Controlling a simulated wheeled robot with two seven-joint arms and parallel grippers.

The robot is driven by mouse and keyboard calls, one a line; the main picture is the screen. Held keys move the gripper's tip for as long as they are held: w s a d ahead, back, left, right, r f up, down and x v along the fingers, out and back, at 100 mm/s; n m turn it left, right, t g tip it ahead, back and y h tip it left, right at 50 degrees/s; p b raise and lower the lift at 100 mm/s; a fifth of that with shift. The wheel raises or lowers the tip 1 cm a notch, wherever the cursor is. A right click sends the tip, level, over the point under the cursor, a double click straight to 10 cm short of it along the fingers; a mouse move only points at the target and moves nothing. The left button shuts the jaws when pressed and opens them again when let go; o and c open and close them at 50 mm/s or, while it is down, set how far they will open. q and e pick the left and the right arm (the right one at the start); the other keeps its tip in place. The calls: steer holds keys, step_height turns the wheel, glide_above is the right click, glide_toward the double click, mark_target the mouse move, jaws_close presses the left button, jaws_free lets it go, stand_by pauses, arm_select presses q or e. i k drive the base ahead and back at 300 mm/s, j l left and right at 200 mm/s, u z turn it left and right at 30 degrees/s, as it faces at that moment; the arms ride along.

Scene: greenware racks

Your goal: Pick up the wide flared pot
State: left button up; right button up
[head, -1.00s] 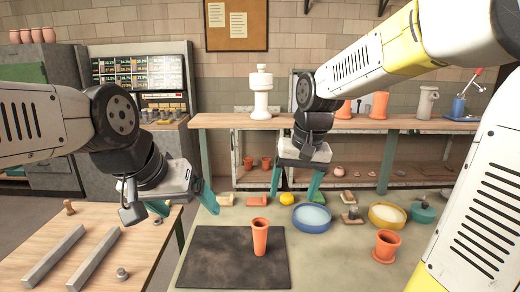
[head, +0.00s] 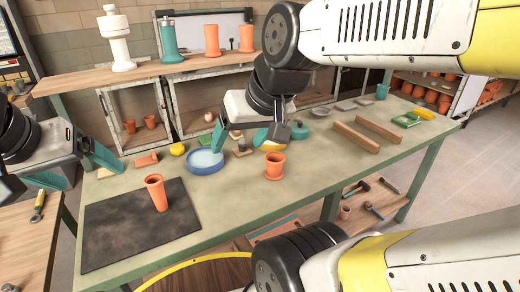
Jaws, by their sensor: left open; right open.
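A wide orange pot with a broad rim (head: 274,166) stands upright on the green worktable, right of the dark mat. A taller, narrower orange pot (head: 156,193) stands on the mat. My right gripper (head: 248,143) is open and empty, behind and a little left of the wide pot in the picture, apart from it. My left gripper (head: 80,170) is open and empty at the left, beyond the left end of the mat.
The dark mat (head: 110,235) covers the table's left front. A blue bowl (head: 205,162), yellow sponge (head: 177,149) and teal pot (head: 294,132) lie behind. Two wooden bars (head: 355,137) lie to the right. The table is clear around the wide pot's front and right.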

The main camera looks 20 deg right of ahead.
mark_target(275, 161)
steer(key=z, duration=1.05)
